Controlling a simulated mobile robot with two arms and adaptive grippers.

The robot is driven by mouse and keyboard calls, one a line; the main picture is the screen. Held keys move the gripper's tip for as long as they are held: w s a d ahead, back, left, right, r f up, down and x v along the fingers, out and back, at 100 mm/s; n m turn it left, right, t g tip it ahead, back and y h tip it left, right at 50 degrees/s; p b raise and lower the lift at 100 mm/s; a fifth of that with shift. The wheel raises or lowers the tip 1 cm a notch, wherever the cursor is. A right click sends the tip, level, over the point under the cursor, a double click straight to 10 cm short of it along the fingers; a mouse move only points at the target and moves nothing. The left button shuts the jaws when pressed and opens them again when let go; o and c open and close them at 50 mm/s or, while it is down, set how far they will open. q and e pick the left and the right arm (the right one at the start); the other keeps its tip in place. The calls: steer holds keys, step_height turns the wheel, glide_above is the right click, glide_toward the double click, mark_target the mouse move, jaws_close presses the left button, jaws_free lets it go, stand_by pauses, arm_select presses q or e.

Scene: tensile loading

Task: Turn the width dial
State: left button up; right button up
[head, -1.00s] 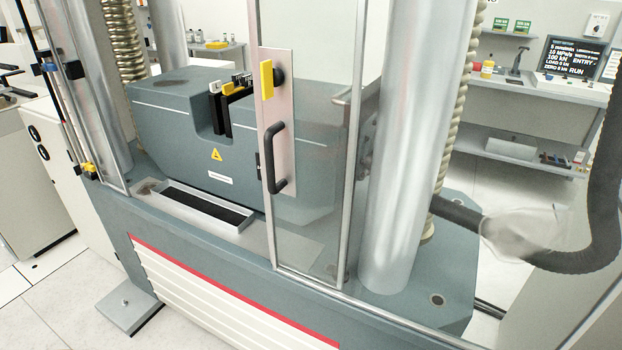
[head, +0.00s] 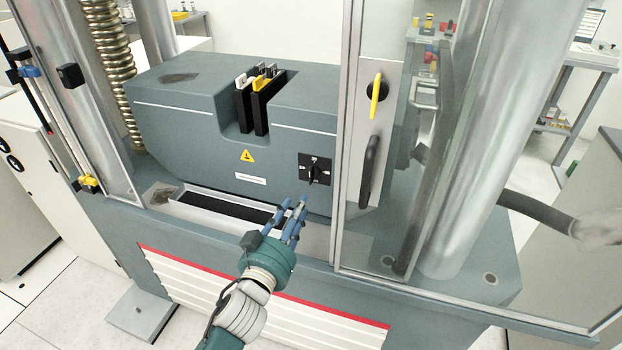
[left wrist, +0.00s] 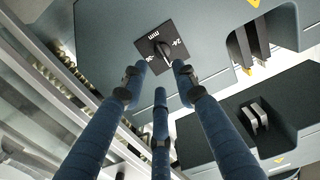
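The width dial (head: 315,170) is a black knob on a square black plate on the front of the grey machine block, right of the yellow warning triangle. In the left wrist view the dial (left wrist: 163,50) shows beyond the fingertips, with white "mm" markings on its plate. My left gripper (head: 297,208) comes up from below, just short of the dial and lower left of it. Its blue fingers are spread open and empty, one on each side of the dial's line and one below in the left wrist view (left wrist: 160,78). My right gripper is not in view.
A clear door with a metal frame (head: 347,135) and a black handle (head: 369,170) stands just right of the dial. A metal tray (head: 225,207) lies below the block. Black jaws with yellow tabs (head: 262,100) sit in the block's slot.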

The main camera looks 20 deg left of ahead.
arm_select(q)
steer(key=p, duration=0.2)
glide_toward(314, 173)
steer(key=w, duration=0.5)
steer(key=shift+w+d, duration=0.15)
steer(key=shift+w, duration=0.1)
steer(key=shift+w+f, duration=0.15)
steer(key=shift+w, duration=0.45)
steer(key=c, duration=0.6)
jaws_close()
